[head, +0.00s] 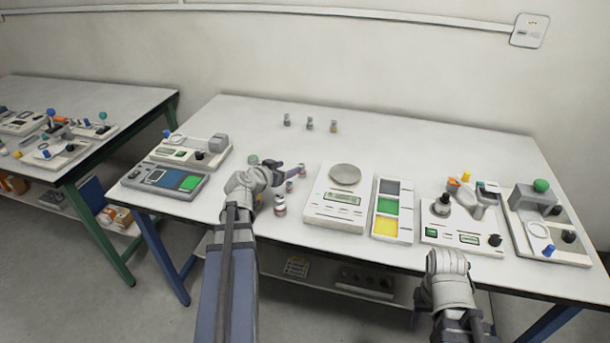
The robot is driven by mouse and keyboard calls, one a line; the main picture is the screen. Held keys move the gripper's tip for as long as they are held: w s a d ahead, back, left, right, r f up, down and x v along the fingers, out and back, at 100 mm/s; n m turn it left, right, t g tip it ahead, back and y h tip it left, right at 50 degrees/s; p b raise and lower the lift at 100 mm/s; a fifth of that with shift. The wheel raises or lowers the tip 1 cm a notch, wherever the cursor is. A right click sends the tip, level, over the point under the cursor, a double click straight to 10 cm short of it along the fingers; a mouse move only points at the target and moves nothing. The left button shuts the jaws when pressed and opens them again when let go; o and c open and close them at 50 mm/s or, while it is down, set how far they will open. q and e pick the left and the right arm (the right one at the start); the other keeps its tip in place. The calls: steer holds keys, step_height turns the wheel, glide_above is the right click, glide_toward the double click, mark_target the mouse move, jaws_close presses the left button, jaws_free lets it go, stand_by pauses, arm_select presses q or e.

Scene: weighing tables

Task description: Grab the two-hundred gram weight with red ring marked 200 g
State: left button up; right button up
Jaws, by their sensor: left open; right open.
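Several small cylindrical weights stand near my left gripper (279,173) on the main table. One weight (280,209) with a reddish band stands closest to the table's front edge. Another small weight (289,187) stands just behind it, and a green-topped one (253,160) stands beyond the hand. The markings are too small to read, so I cannot tell which is the 200 g one. My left gripper is open above the table, beside these weights, and partly hides some of them. My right gripper (447,262) is open at the front edge, right of centre, its fingers hardly visible.
A balance with a round pan (345,174) stands right of the weights, beside a tray with grey, green and yellow sections (405,232). More instruments stand at both ends. Three small weights (309,125) stand at the back. The table (420,145) is clear at back right.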

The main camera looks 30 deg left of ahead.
mark_target(301, 165)
arm_select(q)
steer(key=shift+w+f, duration=0.25)
steer(key=shift+f, duration=0.35)
steer(key=shift+w, duration=0.2)
steer(key=shift+b+x, duration=0.7)
steer(key=shift+x, duration=0.25)
steer(key=shift+d+b+x, duration=0.15)
steer(key=shift+b+x, duration=0.4)
steer(key=shift+x, duration=0.9)
steer(key=shift+d+b+x, duration=0.15)
steer(key=shift+b+x, duration=0.4)
steer(key=shift+x, duration=0.95)
arm_select(e)
steer(key=f, duration=0.4)
steer(key=shift+w+f, duration=0.1)
steer(key=shift+w, duration=0.3)
arm_select(q)
steer(key=shift+c, duration=0.2)
jaws_close()
